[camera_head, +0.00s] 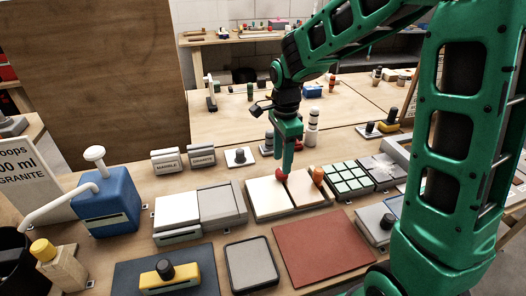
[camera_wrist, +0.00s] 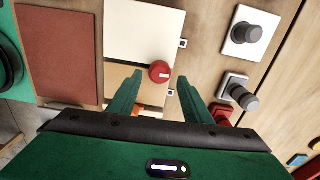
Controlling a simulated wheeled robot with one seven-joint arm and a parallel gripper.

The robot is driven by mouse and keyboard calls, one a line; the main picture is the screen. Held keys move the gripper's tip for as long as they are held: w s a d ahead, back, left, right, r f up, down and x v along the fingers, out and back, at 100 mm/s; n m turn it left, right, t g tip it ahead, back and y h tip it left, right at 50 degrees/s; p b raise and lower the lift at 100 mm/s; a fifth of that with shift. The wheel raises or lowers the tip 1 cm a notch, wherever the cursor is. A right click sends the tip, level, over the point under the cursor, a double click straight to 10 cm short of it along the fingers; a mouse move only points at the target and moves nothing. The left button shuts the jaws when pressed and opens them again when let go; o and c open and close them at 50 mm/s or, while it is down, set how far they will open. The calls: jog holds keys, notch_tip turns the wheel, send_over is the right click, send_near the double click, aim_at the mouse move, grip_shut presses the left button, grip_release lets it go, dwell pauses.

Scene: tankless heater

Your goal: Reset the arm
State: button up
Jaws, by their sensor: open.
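My green gripper (camera_head: 287,168) points down over the white panels in the middle of the bench. In the wrist view my gripper (camera_wrist: 160,80) has its two fingers apart with nothing held between them. A round red knob (camera_wrist: 161,71) on a white panel (camera_wrist: 135,25) shows between and beyond the fingertips. In the head view the red knob (camera_head: 281,176) is at my fingertips; I cannot tell if they touch. My green arm reaches in from the right, bent at the elbow.
A blue tank (camera_head: 108,205) with a white pipe stands at left. An orange-topped peg (camera_head: 317,175) is just right of my gripper. A brown-red mat (camera_head: 318,248) and grey tray (camera_head: 251,264) lie in front. A green-tiled block (camera_head: 348,180) is at right.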

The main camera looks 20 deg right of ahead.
jog(key=s+d+r+n, duration=0.3)
jog(key=s+d+n, duration=0.1)
jog(key=s+d, duration=0.5)
jog(key=s+d+r+n, duration=0.3)
jog(key=s+d, duration=0.4)
jog(key=s, duration=0.3)
jog(key=s+d+n, duration=0.1)
jog(key=s+n, duration=0.3)
jog(key=s, duration=0.5)
jog(key=shift+s+f, duration=0.15)
jog(key=shift+f, duration=0.1)
jog(key=shift+d, duration=0.1)
jog(key=shift+w+f, duration=0.25)
jog(key=shift+w, duration=0.4)
